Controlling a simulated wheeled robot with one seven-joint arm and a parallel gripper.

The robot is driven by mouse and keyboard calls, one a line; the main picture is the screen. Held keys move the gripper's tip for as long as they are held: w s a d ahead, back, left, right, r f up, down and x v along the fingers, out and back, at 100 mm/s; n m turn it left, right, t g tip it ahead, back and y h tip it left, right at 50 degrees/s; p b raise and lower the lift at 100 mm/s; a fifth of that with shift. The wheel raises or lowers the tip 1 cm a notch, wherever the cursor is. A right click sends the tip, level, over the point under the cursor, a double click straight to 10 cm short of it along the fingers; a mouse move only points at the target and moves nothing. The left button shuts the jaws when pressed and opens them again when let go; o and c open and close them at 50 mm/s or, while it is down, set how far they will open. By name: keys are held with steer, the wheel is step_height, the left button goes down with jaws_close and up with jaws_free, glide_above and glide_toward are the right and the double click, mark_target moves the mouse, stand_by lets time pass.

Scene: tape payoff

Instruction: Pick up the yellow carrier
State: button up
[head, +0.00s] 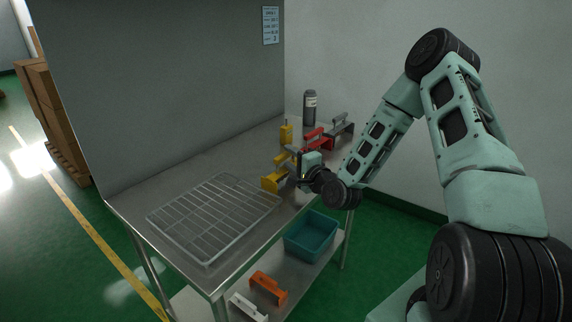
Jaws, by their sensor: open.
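The yellow carrier (271,182) sits on the metal table, right of the wire rack. Part of it is hidden behind my gripper and wrist. My gripper (291,165) is at the carrier, close over its right side. The jaws are open, but the fingers are small and partly hidden here, so I cannot tell whether they touch it. A second yellow piece (286,134) stands upright farther back; I cannot tell whether it belongs to another carrier.
A red carrier (316,136), a grey one (341,126) and a dark bottle (310,107) stand behind my gripper. A wire rack (214,217) covers the table's near part. The lower shelf holds a teal bin (311,237), an orange carrier (268,288) and a white one (248,307).

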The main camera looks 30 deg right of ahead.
steer(key=shift+w, duration=1.4)
jaws_close()
steer(key=shift+r, duration=0.15)
